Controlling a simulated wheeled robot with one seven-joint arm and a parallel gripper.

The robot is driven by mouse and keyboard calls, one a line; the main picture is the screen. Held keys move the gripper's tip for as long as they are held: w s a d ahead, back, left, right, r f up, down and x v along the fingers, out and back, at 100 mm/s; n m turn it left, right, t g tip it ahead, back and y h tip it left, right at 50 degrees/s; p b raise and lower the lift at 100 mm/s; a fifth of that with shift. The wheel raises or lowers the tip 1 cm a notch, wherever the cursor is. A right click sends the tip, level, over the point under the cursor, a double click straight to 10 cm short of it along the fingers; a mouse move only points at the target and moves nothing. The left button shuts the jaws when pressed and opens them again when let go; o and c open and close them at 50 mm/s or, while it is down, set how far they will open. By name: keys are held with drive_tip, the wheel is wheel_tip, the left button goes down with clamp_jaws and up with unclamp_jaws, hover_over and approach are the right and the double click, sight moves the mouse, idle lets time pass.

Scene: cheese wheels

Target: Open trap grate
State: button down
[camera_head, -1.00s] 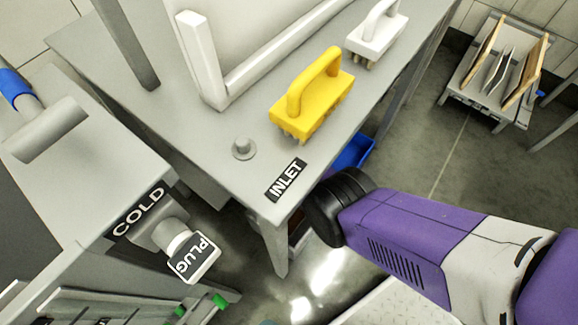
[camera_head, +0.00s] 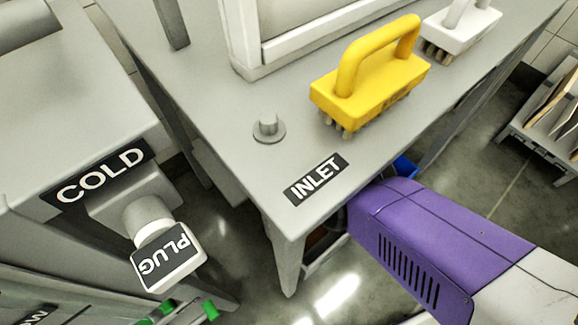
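I cannot make out a trap grate in this view. My gripper is not in view. My purple and white arm comes in from the lower right, and its far end passes out of sight behind the front edge of the grey table (camera_head: 225,110). A partly hidden brownish object (camera_head: 318,240) stands in the shade under the table, beside the front leg; I cannot tell what it is.
The table carries an INLET label (camera_head: 317,179), a small grey knob (camera_head: 268,127), a yellow brush (camera_head: 370,80) and a white brush (camera_head: 460,32). A COLD unit (camera_head: 70,130) with a white PLUG (camera_head: 168,256) is at left. A rack (camera_head: 545,140) stands at right.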

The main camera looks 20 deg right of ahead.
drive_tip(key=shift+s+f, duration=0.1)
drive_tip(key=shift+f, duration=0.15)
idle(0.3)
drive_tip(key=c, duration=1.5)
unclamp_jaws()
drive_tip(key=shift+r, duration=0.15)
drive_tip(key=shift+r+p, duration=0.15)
drive_tip(key=shift+p, duration=0.2)
